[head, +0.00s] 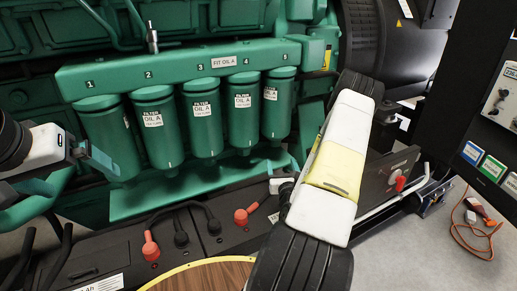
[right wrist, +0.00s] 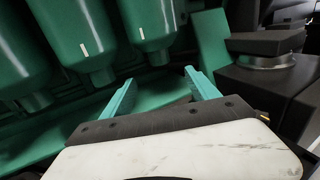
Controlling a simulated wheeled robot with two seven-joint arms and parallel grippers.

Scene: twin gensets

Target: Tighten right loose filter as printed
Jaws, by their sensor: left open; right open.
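Several green canister filters hang in a row under a green header in the head view, numbered 1 to 5. Filter 1 (head: 108,140), filter 2 (head: 153,130), filter 3 (head: 204,120), filter 4 (head: 242,112) and filter 5 (head: 279,105) show there; most visible labels read "FILTER OIL A", with fine print too small to read. The right wrist view shows filter undersides (right wrist: 85,38) with white marks. My right gripper (right wrist: 163,90) is open and empty, below and apart from the filters; my arm mostly hides it in the head view. My left gripper (head: 100,160) is open, left of filter 1.
A "FIT OIL A" sign (head: 223,62) is on the header. A dark battery-like box (head: 110,262) with red terminal caps (head: 151,247) lies below the filters. A round wooden top (head: 205,275) with yellow rim is in front. An orange cable (head: 470,238) lies on the floor at right.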

